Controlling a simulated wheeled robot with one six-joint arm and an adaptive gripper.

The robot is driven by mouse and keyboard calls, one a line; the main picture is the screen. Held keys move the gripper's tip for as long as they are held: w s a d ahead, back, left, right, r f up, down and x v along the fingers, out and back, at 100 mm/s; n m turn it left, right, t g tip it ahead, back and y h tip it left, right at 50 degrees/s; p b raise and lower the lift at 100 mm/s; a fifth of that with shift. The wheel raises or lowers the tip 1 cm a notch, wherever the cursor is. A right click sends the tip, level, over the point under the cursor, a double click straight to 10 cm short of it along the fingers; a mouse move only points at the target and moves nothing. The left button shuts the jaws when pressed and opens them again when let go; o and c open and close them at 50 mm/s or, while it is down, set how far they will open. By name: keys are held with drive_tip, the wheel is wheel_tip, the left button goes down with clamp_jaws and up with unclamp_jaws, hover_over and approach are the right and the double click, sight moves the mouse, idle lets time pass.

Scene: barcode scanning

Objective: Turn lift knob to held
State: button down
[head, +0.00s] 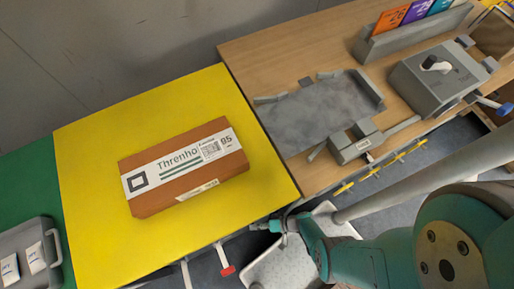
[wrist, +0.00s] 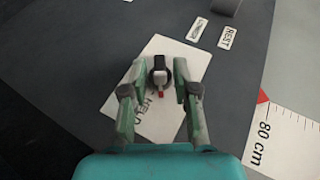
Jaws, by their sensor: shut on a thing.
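In the head view my gripper (head: 274,226) is beside the yellow table's lower right corner; the knob cannot be made out there.
Labels reading LOWER (wrist: 197,29) and REST (wrist: 227,37) lie near the plate. A scale marked 80 cm (wrist: 281,140) is at the right. A brown box (head: 185,165) lies on the yellow table (head: 95,140). A wooden bench (head: 265,55) with grey fixtures stands beside it.

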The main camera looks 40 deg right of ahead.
drive_tip(key=shift+s+a, duration=0.1)
drive_tip(key=c, duration=1.2)
unclamp_jaws()
wheel_tip(320, 180, up, 10)
